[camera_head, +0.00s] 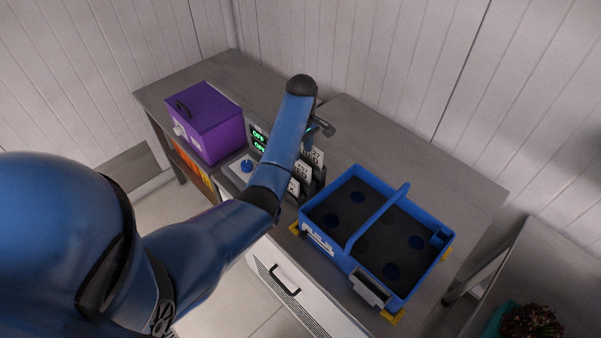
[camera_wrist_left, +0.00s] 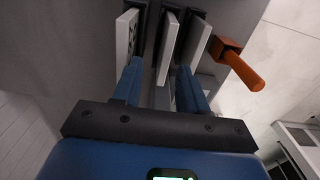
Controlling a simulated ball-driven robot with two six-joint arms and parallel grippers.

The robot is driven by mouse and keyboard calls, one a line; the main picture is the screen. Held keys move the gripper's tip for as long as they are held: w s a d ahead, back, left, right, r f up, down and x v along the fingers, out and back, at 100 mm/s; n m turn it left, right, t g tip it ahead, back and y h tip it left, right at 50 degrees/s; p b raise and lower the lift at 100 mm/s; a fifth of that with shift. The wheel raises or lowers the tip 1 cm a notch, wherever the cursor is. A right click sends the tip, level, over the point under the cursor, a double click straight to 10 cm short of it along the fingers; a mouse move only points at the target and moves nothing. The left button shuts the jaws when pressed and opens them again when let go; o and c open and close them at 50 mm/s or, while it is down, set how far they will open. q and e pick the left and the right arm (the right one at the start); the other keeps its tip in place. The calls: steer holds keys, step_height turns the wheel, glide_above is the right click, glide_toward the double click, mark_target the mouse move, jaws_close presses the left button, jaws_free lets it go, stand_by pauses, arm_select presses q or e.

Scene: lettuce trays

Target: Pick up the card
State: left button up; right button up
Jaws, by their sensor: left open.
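Several white cards with dark print stand upright in dark slots on the table, partly hidden by my left arm in the head view; one card (camera_head: 312,155) shows just right of the arm. My left gripper (camera_wrist_left: 159,70) is open, with its two blue fingers pointing at the cards. In the left wrist view, the middle card (camera_wrist_left: 167,46) lies between the lines of the fingers, another card (camera_wrist_left: 125,36) is at the left and a third card (camera_wrist_left: 192,50) is by the right finger. I cannot tell whether a finger touches any card. My right gripper is not in view.
A blue divided tray (camera_head: 375,223) stands right of the cards. A purple box (camera_head: 207,122) and a panel with green displays (camera_head: 258,140) are to the left. An orange handle (camera_wrist_left: 240,70) sticks out right of the cards. The grey table (camera_head: 440,180) is clear at the back right.

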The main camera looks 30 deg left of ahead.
mark_target(300, 162)
arm_select(q)
steer(key=f+p, duration=0.1)
steer(key=f, duration=0.1)
steer(key=s+f+p, duration=0.1)
steer(key=f, duration=0.1)
steer(key=shift+f+p, duration=0.3)
steer(key=shift+f, duration=0.25)
steer(key=shift+w+f, duration=0.1)
jaws_close()
